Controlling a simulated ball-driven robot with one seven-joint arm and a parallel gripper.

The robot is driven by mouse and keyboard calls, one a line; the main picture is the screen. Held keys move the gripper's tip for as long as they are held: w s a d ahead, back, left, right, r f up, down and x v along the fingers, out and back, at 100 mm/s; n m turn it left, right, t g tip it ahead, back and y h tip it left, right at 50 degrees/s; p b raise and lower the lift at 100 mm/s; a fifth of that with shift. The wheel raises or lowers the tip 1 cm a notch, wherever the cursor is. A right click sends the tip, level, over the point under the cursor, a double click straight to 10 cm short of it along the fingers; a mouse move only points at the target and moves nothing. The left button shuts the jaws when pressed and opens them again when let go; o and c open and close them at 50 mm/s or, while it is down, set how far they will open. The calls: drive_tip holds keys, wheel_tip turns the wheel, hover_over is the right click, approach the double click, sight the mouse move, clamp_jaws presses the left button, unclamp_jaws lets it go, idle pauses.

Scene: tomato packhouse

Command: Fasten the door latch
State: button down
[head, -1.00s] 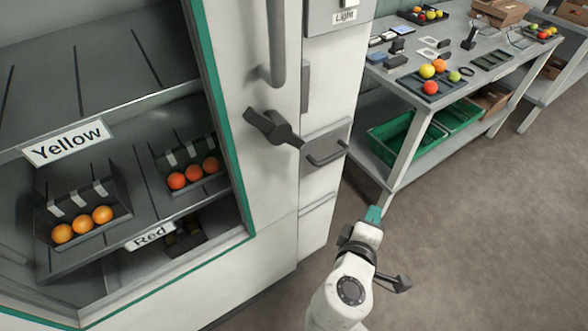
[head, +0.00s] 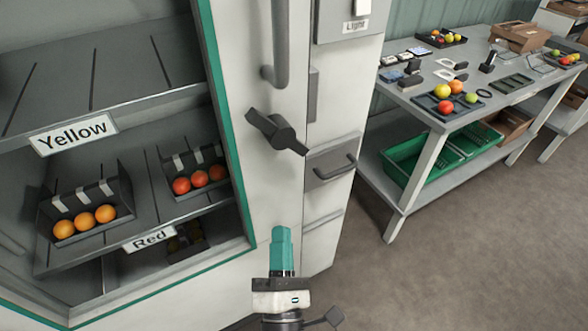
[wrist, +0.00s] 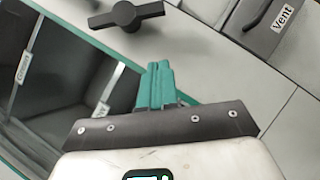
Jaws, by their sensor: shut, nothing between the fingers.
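The door latch (head: 276,131) is a dark grey turn handle on the white door frame. It lies slanted, its left end higher than its right, and shows in the wrist view (wrist: 126,15) at the top. The door (head: 243,160) has a teal-edged window and a long vertical grey handle (head: 279,45) above the latch. My gripper (head: 281,236) has teal fingers, which are closed together and empty. It points up below the latch, apart from it. The wrist view also shows the closed fingers (wrist: 157,82) below the latch.
Behind the window are shelves with trays of orange and red tomatoes (head: 85,221). A grey worktable (head: 440,112) with green crates stands at the right. Brown floor there is clear.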

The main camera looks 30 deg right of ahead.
drive_tip(key=s+d+r+p+x, duration=0.1)
drive_tip(key=d+p+x, duration=0.1)
drive_tip(key=x, duration=1.1)
drive_tip(key=shift+s+r+p, duration=0.25)
drive_tip(key=shift+s+p, duration=0.1)
drive_tip(key=shift+p, duration=0.5)
drive_tip(key=shift+f+b, duration=0.1)
drive_tip(key=shift+b, duration=0.3)
